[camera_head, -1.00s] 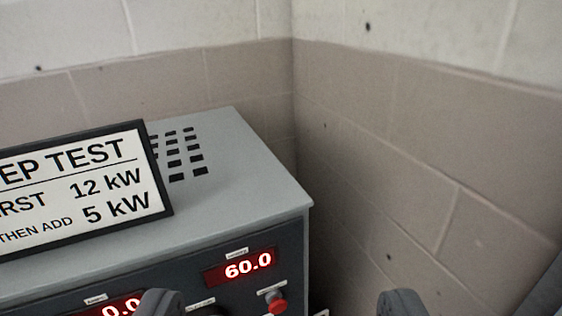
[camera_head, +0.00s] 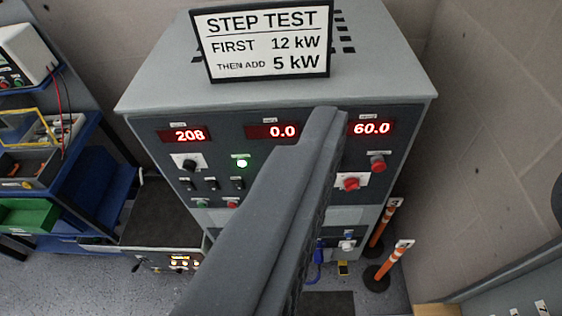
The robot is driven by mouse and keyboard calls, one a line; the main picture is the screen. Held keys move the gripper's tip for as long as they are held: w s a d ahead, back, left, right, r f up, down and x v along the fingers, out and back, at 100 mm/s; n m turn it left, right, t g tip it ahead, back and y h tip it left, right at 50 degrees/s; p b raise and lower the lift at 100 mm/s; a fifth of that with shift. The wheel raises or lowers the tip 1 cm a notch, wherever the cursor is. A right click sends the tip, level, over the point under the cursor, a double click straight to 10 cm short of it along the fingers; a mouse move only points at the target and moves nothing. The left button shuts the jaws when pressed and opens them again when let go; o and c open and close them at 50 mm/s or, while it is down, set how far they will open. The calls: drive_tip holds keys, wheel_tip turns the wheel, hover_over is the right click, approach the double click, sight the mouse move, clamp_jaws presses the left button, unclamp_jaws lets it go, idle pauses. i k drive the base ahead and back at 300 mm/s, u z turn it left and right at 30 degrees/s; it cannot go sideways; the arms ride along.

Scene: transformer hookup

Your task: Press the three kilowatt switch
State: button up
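No switch with a readable three kilowatt label shows. The grey cabinet (camera_head: 135,95) carries small black switches (camera_head: 213,184), a green light (camera_head: 242,161) and red knobs (camera_head: 377,162) on its dark front; their labels are too small to read. Its red displays read 208, 0.0 and 60.0. My gripper (camera_head: 328,118) shows as a long grey bar from the bottom, its tip overlapping the cabinet front between the 0.0 and 60.0 displays. I cannot tell whether it is one finger or two together, or whether it touches. It hides part of the panel.
A sign (camera_head: 265,72) on the cabinet reads STEP TEST, first 12 kW, then add 5 kW. A low unit with lit indicators (camera_head: 180,263) is at lower left. Orange-striped posts (camera_head: 392,258) stand right. A grey panel with small white labels (camera_head: 541,307) is at lower right. A blue cart (camera_head: 100,212) is left.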

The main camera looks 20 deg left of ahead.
sight(213, 185)
drive_tip(key=u, duration=0.7)
